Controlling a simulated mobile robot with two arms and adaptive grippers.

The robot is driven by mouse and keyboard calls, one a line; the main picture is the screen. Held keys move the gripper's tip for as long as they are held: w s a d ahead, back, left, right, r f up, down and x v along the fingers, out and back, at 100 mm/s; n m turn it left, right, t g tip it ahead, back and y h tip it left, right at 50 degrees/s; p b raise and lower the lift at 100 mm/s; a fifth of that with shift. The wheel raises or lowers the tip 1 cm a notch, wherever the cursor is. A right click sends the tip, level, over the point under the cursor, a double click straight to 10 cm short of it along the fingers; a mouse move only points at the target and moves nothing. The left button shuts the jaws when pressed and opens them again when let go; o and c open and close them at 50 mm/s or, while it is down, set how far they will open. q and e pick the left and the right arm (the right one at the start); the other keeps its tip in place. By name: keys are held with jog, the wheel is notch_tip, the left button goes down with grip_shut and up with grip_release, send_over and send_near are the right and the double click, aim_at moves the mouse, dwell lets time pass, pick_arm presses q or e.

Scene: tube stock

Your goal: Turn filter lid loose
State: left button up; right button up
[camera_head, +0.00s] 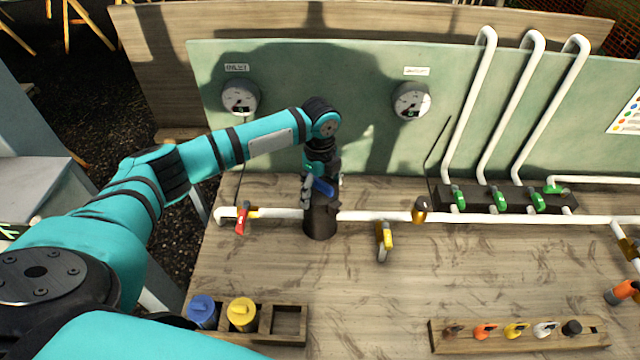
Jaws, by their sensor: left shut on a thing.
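The dark filter housing (320,222) stands upright on the white pipe on the wooden bench. My left gripper (318,190) reaches down over its top from the left and is shut on the filter lid. Only a small blue part (323,187) shows among the fingers, and the gripper hides most of the lid. I cannot tell whether the lid has turned. My right gripper is not in view.
A red-handled valve (241,221) and a yellow-handled valve (386,236) flank the housing. A wooden tray (289,322) holds a blue cartridge (202,311) and a yellow cartridge (242,313). A rack (445,337) holds several coloured pieces. The bench middle is clear.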

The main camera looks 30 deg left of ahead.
pick_arm(q)
jog(key=shift+r+n+p, duration=0.15)
jog(key=shift+n+p, duration=1.05)
jog(key=shift+n, duration=0.4)
jog(key=shift+n+p, duration=0.4)
jog(key=shift+p, duration=0.2)
jog(key=n, duration=0.2)
jog(key=shift+n, duration=0.3)
jog(key=o, duration=1)
